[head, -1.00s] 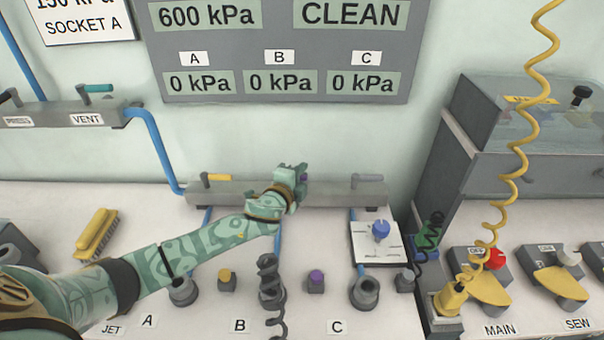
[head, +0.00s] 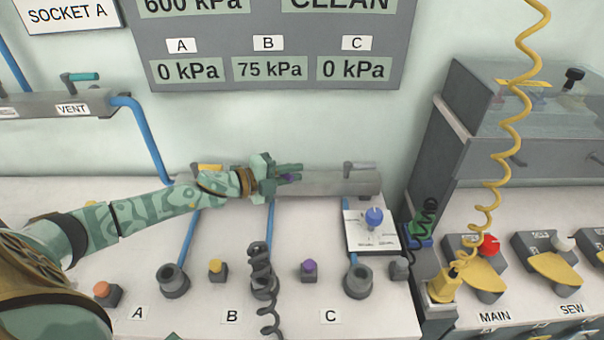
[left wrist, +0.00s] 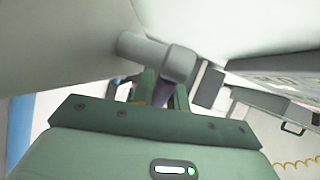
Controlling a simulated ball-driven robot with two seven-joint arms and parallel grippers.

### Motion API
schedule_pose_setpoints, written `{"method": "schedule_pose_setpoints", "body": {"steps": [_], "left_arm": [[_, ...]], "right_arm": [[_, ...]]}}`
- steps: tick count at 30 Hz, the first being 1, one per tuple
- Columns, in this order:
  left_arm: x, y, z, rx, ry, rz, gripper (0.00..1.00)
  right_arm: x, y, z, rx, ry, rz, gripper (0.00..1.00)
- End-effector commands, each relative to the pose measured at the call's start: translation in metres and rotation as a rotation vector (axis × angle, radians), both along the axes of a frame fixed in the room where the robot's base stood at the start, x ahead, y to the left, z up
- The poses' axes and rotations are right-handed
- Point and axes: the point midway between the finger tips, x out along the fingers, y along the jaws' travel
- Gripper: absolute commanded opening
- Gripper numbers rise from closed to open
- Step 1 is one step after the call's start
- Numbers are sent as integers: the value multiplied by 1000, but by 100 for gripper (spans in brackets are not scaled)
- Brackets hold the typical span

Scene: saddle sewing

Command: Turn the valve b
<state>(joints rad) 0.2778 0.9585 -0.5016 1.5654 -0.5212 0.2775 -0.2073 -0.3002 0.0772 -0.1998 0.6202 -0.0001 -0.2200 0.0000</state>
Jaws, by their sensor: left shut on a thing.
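Valve b is the middle valve on the grey manifold (head: 330,184) at the back of the bench. Its purple lever (head: 288,178) is mostly hidden by my left gripper (head: 284,172), which is shut on it. In the left wrist view the purple lever (left wrist: 162,92) sits between the fingers, below a grey valve stem (left wrist: 180,62). The B readout (head: 269,69) shows 75 kPa, while the A readout (head: 185,71) and C readout (head: 353,69) show 0 kPa. My right gripper is not in view.
Valve A's yellow lever (head: 208,168) and valve C's grey lever (head: 361,165) flank the held one on the manifold. In front stand sockets, a yellow button (head: 216,266), a purple button (head: 309,266) and a black coiled hose (head: 262,270). A yellow coiled hose (head: 512,125) hangs at right.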

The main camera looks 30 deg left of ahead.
Motion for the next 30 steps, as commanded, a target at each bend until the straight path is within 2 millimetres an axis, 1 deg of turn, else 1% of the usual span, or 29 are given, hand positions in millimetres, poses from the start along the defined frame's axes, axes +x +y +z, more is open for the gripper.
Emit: {"method": "schedule_pose_setpoints", "body": {"steps": [1,6,22,23,24,30], "left_arm": [[-2,3,-3,3,3,-16,0],[-7,6,-2,4,2,-63,0],[-10,7,-1,1,1,-87,0],[-9,7,-1,1,1,-87,18],[-9,7,-1,1,1,-86,24],[-9,7,0,1,0,-87,24]], "right_arm": [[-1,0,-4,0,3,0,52],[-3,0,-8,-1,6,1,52],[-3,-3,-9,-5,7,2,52],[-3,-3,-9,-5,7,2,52],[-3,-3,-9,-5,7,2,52],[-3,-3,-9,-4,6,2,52]]}}
